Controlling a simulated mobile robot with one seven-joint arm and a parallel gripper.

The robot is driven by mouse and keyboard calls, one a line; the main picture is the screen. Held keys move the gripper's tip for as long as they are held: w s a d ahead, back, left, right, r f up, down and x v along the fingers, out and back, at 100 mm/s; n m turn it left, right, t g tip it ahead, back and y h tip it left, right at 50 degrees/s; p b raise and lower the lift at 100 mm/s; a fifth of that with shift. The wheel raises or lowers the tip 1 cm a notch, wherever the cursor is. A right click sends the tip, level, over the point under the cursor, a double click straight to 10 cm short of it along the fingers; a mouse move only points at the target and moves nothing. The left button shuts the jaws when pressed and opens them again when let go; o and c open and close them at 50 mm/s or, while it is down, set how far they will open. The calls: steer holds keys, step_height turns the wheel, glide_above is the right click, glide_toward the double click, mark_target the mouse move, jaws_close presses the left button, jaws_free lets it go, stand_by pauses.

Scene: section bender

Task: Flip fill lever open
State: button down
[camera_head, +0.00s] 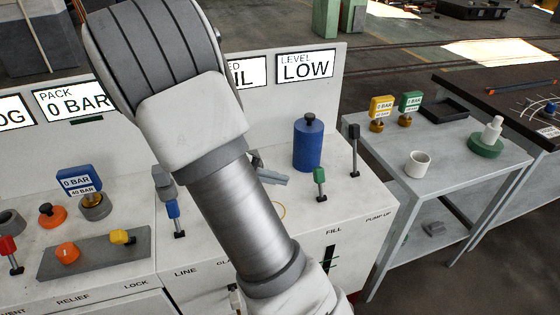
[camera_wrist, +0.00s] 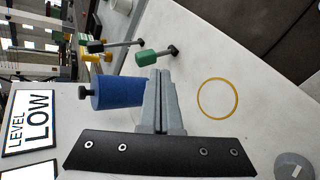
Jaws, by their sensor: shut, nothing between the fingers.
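The fill lever (camera_head: 320,183) has a green handle on a short dark stem and stands roughly upright behind the FILL label (camera_head: 334,231) on the panel top. In the wrist view the lever's green handle (camera_wrist: 147,57) lies just beyond my fingertips, and its base is farther on. My gripper (camera_wrist: 160,74) is shut and empty, its grey fingers together and pointing at the lever. In the head view the fingertips (camera_head: 286,180) show beside my arm, to the left of the lever. A gap seems to remain between the fingertips and the handle.
A blue cylinder (camera_head: 307,145) with a black knob stands close behind my fingers. A black-handled lever (camera_head: 354,150) stands right of the fill lever. A yellow ring (camera_wrist: 217,98) marks the panel. The LEVEL sign (camera_head: 305,67) reads LOW. A side table (camera_head: 455,155) stands at right.

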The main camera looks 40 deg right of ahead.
mark_target(320, 184)
steer(key=w+d+f+n+h, duration=0.1)
steer(key=f, duration=0.1)
steer(key=w+d+f+n+t+h+b, duration=0.1)
steer(key=w+f+h, duration=0.1)
steer(key=f, duration=0.1)
steer(key=w+d+f+n+h+b, duration=0.1)
steer(key=w+f, duration=0.1)
steer(key=shift+w+d+f+t+h, duration=0.15)
steer(key=shift+w+d+t+h, duration=0.15)
steer(key=shift+t, duration=0.1)
steer(key=shift+w+d+f+n+t+h+b, duration=0.1)
steer(key=shift+w+f+n+t+h+b, duration=0.2)
steer(key=shift+w+f+n+b, duration=0.1)
steer(key=shift+d, duration=0.1)
steer(key=d, duration=0.3)
steer(key=d+f+b, duration=0.1)
steer(key=d, duration=0.5)
steer(key=shift+s+f, duration=0.1)
steer(key=shift+f, duration=0.15)
steer(key=shift+s+r+b, duration=0.15)
steer(key=shift+s+r, duration=0.2)
steer(key=shift+s, duration=0.2)
steer(key=shift+s+r+b, duration=0.15)
steer(key=shift+s+r, duration=0.15)
steer(key=shift+s, duration=0.25)
steer(key=shift+s+a+r, duration=0.2)
steer(key=shift+s+r, duration=0.1)
steer(key=shift+s, duration=0.25)
steer(key=shift+a, duration=0.15)
